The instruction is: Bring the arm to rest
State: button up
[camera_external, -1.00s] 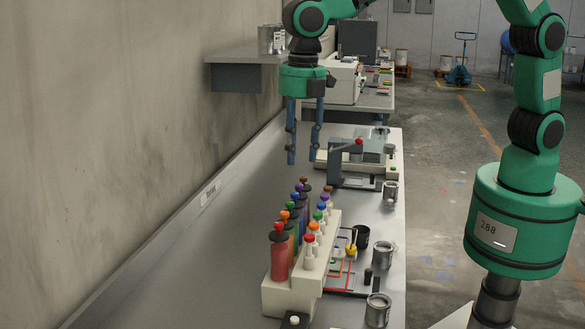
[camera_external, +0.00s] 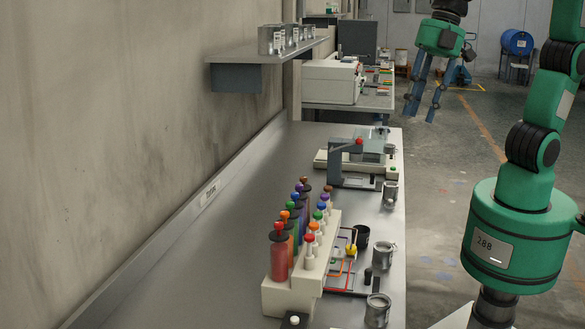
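My gripper (camera_external: 421,104) hangs from my green arm at the upper right, over the open floor to the right of the long bench. Its two blue fingers point down and stand apart, with nothing between them. It is clear of the bench (camera_external: 215,255) and touches nothing. Part of my arm above it runs out of the top of the picture.
On the bench stand a white rack (camera_external: 306,272) of coloured bottles, several metal cans such as this one (camera_external: 378,311), a black cup (camera_external: 361,236) and a grey device with a red knob (camera_external: 350,165). A wall shelf (camera_external: 235,77) holds cans.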

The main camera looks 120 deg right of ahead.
jog(key=s+a+f+m+t+b, duration=0.1)
jog(key=s+a+f+m+b, duration=0.1)
jog(key=s, duration=0.7)
jog(key=s+a+f+m+t+b, duration=0.1)
jog(key=s+a+f+m+b, duration=0.1)
jog(key=s, duration=0.7)
notch_tip(320, 180, down, 2)
jog(key=shift+s+a+f+m, duration=0.25)
jog(key=shift+a+m, duration=0.15)
jog(key=shift+a, duration=0.4)
